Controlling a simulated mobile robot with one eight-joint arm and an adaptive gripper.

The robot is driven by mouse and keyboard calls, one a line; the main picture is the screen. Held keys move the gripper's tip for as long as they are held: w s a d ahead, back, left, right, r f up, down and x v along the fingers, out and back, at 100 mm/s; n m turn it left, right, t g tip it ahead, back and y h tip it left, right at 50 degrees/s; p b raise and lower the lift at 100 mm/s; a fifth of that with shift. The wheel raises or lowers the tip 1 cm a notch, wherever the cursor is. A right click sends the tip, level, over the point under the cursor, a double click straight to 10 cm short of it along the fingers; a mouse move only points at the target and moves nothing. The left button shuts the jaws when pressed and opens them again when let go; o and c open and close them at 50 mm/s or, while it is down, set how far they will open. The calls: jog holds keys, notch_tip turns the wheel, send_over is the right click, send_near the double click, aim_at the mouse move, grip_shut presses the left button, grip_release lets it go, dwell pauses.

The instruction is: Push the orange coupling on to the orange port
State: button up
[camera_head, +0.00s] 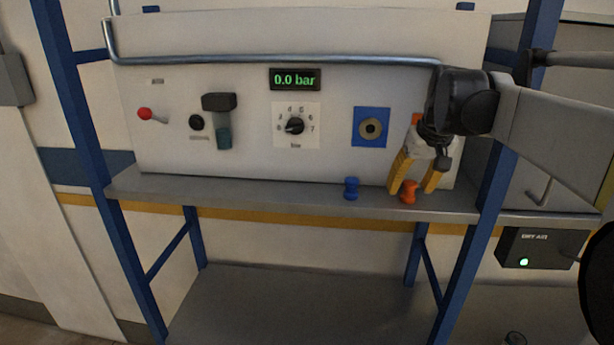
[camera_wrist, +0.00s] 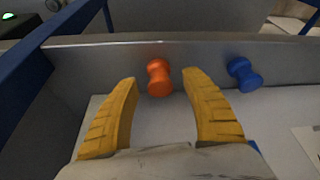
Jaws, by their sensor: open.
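The orange coupling (camera_head: 408,191) stands on the grey shelf (camera_head: 290,196) toward its right end. It also shows in the wrist view (camera_wrist: 159,77), between and just beyond the fingertips. My gripper (camera_head: 413,188) points down with its yellow fingers open around the coupling's place; in the wrist view the fingers (camera_wrist: 160,80) are apart, with gaps on both sides of the coupling. The orange port (camera_head: 416,119) on the panel is mostly hidden behind my arm; only a bit of orange shows.
A blue coupling (camera_head: 351,187) stands on the shelf left of the orange one. A blue port plate (camera_head: 371,128) is on the panel above. A metal rail (camera_head: 270,61) crosses the panel top. Blue frame posts (camera_head: 480,230) flank the shelf. The shelf's left part is clear.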

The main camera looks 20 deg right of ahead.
aim_at(409, 180)
grip_shut()
jog(key=shift+r, duration=0.45)
notch_tip(409, 180, up, 3)
jog(key=shift+f+b, duration=0.15)
jog(key=shift+b, duration=0.5)
jog(key=s+d+r+b, duration=0.1)
jog(key=s+d+r, duration=0.1)
jog(key=s, duration=0.3)
jog(key=s+d+r+b, duration=0.1)
jog(key=s+d+r, duration=0.1)
jog(key=s+r, duration=0.3)
jog(key=shift+s+d+r, duration=0.2)
jog(key=shift+s+d, duration=0.15)
jog(key=shift+d, duration=0.05)
jog(key=shift+w, duration=0.1)
